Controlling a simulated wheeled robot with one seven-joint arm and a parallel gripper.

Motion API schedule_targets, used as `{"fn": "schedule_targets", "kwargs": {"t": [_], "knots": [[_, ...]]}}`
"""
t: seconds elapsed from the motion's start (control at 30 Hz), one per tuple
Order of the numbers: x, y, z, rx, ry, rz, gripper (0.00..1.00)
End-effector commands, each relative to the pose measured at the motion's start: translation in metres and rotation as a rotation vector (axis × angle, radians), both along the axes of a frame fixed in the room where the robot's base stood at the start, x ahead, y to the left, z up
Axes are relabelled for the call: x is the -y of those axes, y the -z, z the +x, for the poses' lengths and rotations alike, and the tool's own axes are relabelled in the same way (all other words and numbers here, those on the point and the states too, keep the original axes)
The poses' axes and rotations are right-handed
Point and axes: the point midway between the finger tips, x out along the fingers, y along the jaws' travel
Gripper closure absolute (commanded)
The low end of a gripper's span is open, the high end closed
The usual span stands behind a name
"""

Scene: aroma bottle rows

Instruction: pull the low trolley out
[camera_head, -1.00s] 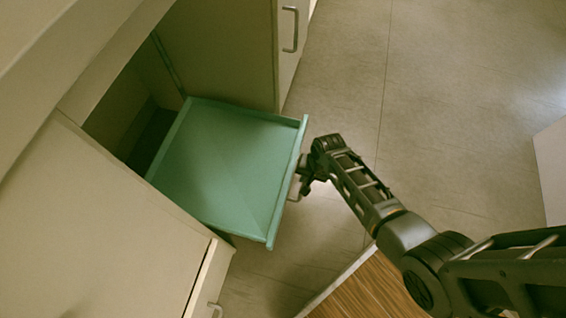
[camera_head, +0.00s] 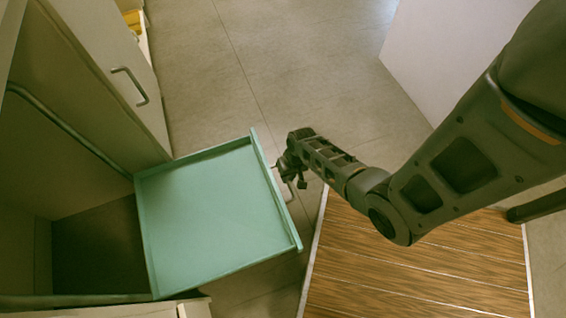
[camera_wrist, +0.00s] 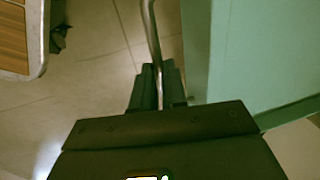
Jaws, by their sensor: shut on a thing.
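The low trolley (camera_head: 212,212) is a shallow green tray with raised edges. In the head view it stands out from the dark opening of the cabinet, its back part still at the opening. Its metal handle (camera_head: 289,188) is on the front face, at the right. My gripper (camera_head: 291,170) is at that handle. In the wrist view my gripper (camera_wrist: 158,88) has its dark fingers shut around the handle bar (camera_wrist: 152,35), with the green front (camera_wrist: 230,60) close on the right. The tray is empty.
A cabinet door with a handle (camera_head: 130,85) stands beside the trolley at upper left. A wooden-slatted surface with a pale edge (camera_head: 420,270) lies at lower right. A pale panel (camera_head: 450,50) stands at upper right. Bare tiled floor (camera_head: 290,70) lies between.

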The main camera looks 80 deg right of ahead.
Motion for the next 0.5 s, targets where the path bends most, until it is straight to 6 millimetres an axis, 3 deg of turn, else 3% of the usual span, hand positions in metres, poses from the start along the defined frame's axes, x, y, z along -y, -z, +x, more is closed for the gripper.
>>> {"fn": "schedule_targets", "kwargs": {"t": [0.3, 0.33, 0.5], "knots": [[0.0006, 0.0003, 0.0001, 0.0, 0.0, 0.0, 1.0], [0.0006, 0.0003, 0.0001, 0.0, 0.0, 0.0, 0.86], [0.0004, 0.0002, 0.0001, 0.001, 0.0, -0.001, 0.69]]}}
